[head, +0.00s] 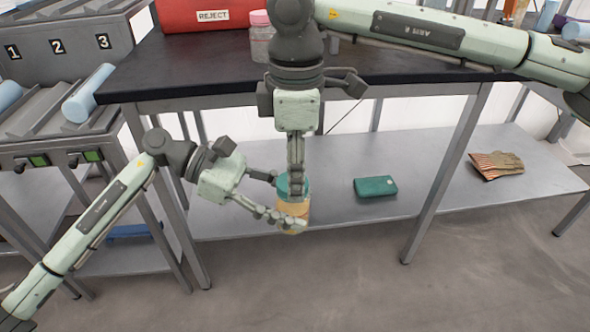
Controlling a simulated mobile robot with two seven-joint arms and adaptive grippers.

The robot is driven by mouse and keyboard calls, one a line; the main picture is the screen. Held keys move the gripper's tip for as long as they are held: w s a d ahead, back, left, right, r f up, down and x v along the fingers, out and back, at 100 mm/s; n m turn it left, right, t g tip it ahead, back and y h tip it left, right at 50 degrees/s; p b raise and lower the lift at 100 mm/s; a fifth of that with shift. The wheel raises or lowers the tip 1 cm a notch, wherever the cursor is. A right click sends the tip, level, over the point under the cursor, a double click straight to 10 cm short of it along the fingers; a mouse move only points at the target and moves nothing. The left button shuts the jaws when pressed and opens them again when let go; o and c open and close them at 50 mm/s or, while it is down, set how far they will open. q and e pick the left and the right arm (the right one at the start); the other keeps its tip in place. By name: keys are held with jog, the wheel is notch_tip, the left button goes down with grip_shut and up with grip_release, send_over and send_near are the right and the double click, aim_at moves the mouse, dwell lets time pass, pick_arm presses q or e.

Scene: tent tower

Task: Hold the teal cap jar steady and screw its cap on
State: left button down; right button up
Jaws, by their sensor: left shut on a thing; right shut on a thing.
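The jar (298,211), with an amber body, is upright in front of the black table's edge, above the lower shelf in the picture. My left gripper (283,204) comes in from the left and is shut around the jar's body. The teal cap (283,185) is at the top of the jar, in line with it. My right gripper (297,192) points straight down from above and is shut on the cap. Its fingers hide part of the cap and the rim, so I cannot tell how far the cap is seated.
The black table (190,65) bears a red REJECT bin (180,18) and a pink-capped jar (262,44). A numbered rack (80,65) with blue cylinders stands left.

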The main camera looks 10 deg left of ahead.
jog(key=o, duration=0.7)
jog(key=shift+r, duration=2.3)
jog(key=shift+c, duration=0.4)
